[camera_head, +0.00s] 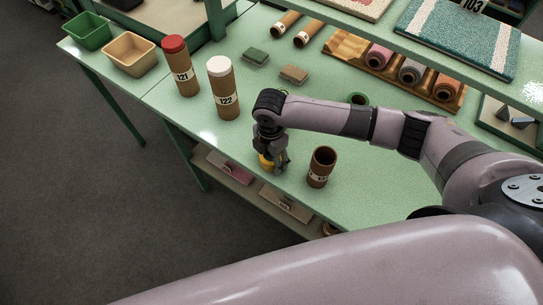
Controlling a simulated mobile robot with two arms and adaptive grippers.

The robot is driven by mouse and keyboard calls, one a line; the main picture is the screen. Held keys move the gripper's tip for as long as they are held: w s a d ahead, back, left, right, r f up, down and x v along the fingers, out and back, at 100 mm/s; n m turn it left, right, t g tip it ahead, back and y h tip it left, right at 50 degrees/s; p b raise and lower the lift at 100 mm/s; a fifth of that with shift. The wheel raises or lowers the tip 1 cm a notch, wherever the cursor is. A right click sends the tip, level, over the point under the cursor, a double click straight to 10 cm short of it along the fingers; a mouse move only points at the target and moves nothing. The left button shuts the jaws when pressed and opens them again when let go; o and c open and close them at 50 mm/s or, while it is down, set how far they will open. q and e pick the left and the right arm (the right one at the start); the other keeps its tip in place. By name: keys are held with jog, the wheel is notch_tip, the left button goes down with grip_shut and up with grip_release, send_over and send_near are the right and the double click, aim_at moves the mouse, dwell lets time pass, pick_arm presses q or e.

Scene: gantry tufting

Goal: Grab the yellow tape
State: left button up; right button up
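The yellow tape (265,162) is a small yellow roll near the front edge of the green table, partly hidden by my gripper. My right gripper (275,164) points down at the tape, with its fingers right at it. I cannot tell from this angle whether the fingers are shut on the tape or only around it, or whether the tape touches the table. My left gripper is not in view.
A brown open cup (321,167) stands close on the right of my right gripper. Tubes marked 121 (181,68) and 122 (223,90) stand at left. A green ring (358,98) lies behind my arm. A wooden rack (350,46) holds spools. A shelf (240,184) sits below the table.

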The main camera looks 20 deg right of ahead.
jog(key=c, duration=0.6)
jog(key=shift+c, duration=0.2)
